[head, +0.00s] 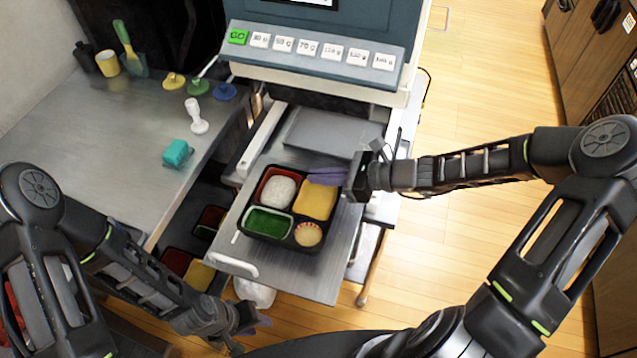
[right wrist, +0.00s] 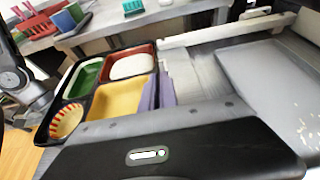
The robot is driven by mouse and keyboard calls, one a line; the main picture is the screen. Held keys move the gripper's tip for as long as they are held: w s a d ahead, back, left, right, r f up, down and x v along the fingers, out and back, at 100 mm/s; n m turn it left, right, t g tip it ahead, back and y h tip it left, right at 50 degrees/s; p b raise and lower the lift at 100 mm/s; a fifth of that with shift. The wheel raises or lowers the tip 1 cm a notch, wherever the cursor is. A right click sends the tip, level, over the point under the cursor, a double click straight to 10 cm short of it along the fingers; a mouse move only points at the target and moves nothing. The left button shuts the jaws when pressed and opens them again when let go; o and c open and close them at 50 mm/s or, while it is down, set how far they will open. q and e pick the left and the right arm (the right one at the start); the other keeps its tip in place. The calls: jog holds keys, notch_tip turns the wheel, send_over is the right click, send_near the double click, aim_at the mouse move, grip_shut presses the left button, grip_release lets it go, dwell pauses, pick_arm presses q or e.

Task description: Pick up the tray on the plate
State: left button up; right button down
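The black bento tray (head: 243,228) lies flat on the grey metal plate (head: 318,283) that sticks out of the machine. It holds white, yellow, green and small round pale food portions. It also shows in the right wrist view (right wrist: 89,105). My right gripper (head: 325,175) is at the tray's back right corner. Its two purple fingers (right wrist: 158,92) are close together at the tray's right wall, one on each side, and look shut on it. My left gripper (head: 258,325) hangs low at the bottom, away from the tray; its opening is hard to make out.
A machine with a row of labelled buttons (head: 310,47) stands behind the plate. A grey panel (head: 335,133) lies behind the tray. The left counter (head: 110,150) carries a teal block (head: 177,153), a white stamp-like tool (head: 196,118) and a yellow cup (head: 107,62). More trays sit below. Open floor lies right.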

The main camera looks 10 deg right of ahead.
notch_tip(320, 180, up, 7)
jog(key=shift+f, duration=0.1)
dwell(0.7)
